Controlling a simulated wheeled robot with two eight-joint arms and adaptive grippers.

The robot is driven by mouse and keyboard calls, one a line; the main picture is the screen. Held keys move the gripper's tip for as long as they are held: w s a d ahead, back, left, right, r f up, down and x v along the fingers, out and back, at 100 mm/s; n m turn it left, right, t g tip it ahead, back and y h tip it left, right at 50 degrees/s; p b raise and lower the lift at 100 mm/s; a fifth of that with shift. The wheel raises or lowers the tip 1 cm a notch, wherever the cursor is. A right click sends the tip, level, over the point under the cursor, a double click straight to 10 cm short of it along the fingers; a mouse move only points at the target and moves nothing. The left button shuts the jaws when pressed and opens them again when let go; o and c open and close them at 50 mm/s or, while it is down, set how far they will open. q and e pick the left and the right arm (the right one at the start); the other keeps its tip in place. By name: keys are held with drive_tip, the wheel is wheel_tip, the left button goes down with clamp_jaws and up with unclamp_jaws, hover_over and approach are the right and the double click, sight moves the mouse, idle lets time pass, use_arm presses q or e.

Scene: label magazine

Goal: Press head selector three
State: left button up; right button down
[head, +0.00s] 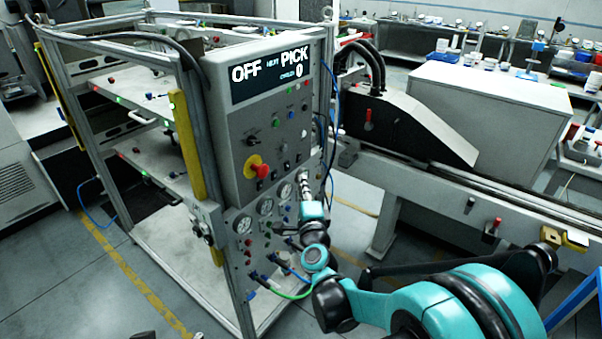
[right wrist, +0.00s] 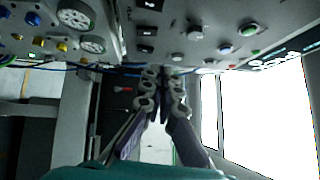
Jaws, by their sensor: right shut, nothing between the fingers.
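The grey control panel (head: 235,130) stands upright on the metal frame. Its display (head: 270,77) reads OFF, PICK and 0. Small buttons and knobs sit below it, including a blue button (head: 291,115) and a black knob (head: 253,138); their labels are too small to read, so I cannot tell which is head selector three. My right gripper (head: 303,180) is shut and empty, by the panel's lower right edge. In the right wrist view its fingers (right wrist: 160,75) point toward the panel's button face (right wrist: 190,30), with no clear contact. My left gripper is not in view.
A red knob on a yellow plate (head: 257,167) juts out from the panel. Pressure gauges (head: 243,224) and hoses (head: 285,292) lie below. A conveyor (head: 440,185) with a black sloped housing (head: 410,125) runs to the right. Floor is open at the lower left.

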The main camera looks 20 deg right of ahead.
drive_tip(key=shift+s+r+p, duration=0.15)
drive_tip(key=shift+s+p, duration=0.05)
drive_tip(key=shift+s, duration=0.95)
drive_tip(key=shift+s+r+p, duration=0.1)
drive_tip(key=shift+s+p, duration=0.05)
drive_tip(key=shift+s, duration=0.95)
